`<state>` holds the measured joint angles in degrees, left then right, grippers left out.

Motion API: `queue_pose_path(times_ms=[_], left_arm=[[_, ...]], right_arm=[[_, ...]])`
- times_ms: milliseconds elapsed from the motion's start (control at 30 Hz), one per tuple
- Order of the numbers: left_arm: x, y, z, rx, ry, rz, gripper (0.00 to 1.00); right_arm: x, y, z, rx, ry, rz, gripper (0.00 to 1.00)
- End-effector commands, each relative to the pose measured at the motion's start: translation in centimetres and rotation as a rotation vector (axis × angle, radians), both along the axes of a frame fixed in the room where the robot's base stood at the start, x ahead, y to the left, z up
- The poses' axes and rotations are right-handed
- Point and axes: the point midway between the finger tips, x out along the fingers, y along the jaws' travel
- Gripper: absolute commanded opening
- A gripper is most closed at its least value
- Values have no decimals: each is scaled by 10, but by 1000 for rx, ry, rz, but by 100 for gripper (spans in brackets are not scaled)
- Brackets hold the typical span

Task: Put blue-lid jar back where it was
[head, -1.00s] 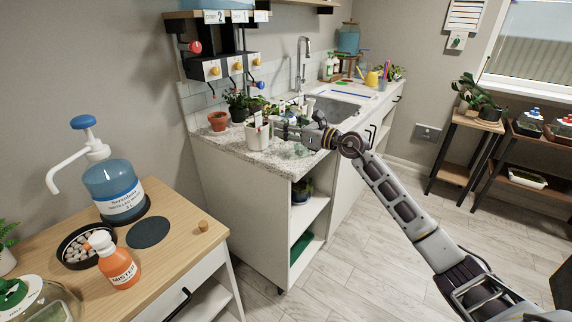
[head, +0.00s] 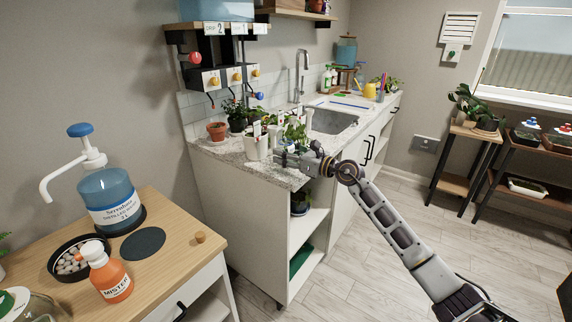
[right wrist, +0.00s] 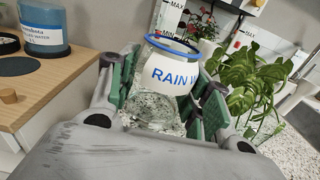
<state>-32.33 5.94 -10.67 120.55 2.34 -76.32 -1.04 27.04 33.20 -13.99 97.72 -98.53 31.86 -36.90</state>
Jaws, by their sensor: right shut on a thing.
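My right gripper (head: 284,160) is at the front edge of the granite counter, close to the white planter (head: 256,147). In the right wrist view its green pads are shut on a clear glass jar (right wrist: 150,104) with a blue rim and a label reading "RAIN W". The jar looks tilted; I cannot tell whether the blue part is a lid or only a rim, nor whether the jar touches the counter. In the head view it barely shows. A container with a blue-topped lid (head: 534,123) stands on the shelf at the far right. My left gripper is out of view.
Potted plants crowd the counter (head: 225,152) around the gripper, including a terracotta pot (head: 217,131). The sink (head: 333,120) lies behind. On the wooden cabinet at left stand a water jug (head: 108,200), a dark round mat (head: 143,243) and an orange mister (head: 108,278).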

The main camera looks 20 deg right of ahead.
Motion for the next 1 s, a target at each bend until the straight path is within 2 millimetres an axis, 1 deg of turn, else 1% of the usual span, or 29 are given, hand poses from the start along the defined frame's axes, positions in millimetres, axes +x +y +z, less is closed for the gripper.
queue_pose_path(times_ms=[167,333,533,667,1000], left_arm=[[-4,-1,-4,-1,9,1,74],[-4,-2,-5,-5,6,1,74],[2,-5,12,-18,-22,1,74],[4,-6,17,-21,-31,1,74],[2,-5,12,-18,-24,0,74]], right_arm=[[0,0,-3,1,1,0,20],[0,0,-20,2,1,0,20],[0,0,-36,1,0,0,20],[0,0,-37,0,-1,0,20],[0,0,-39,0,-1,0,20]])
